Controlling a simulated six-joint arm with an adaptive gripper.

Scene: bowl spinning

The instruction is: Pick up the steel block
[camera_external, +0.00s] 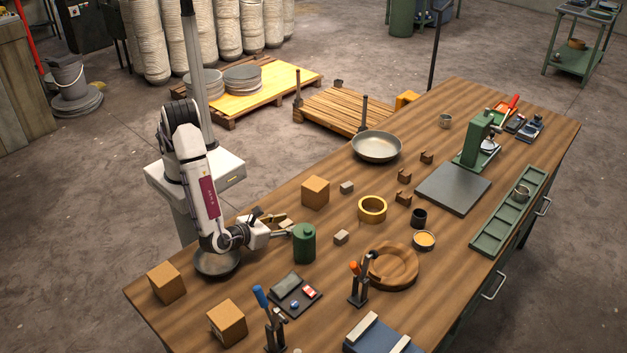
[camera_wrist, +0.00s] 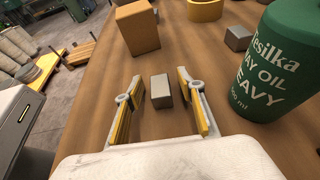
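A small grey metal block (camera_wrist: 161,91) lies on the wooden table in the wrist view, with a gap on each side to the fingers of my gripper (camera_wrist: 160,80). My gripper is open, one finger left of the block and one right, neither touching it. Another grey block (camera_external: 346,187) lies beside a cardboard box.
The green oil can (camera_external: 304,243) stands close to my gripper's right in the wrist view (camera_wrist: 278,65). The cardboard box (camera_external: 315,192) stands ahead to the left in the wrist view (camera_wrist: 137,27). A yellow ring (camera_external: 372,209) lies farther off. A bowl (camera_external: 217,263) is below my arm.

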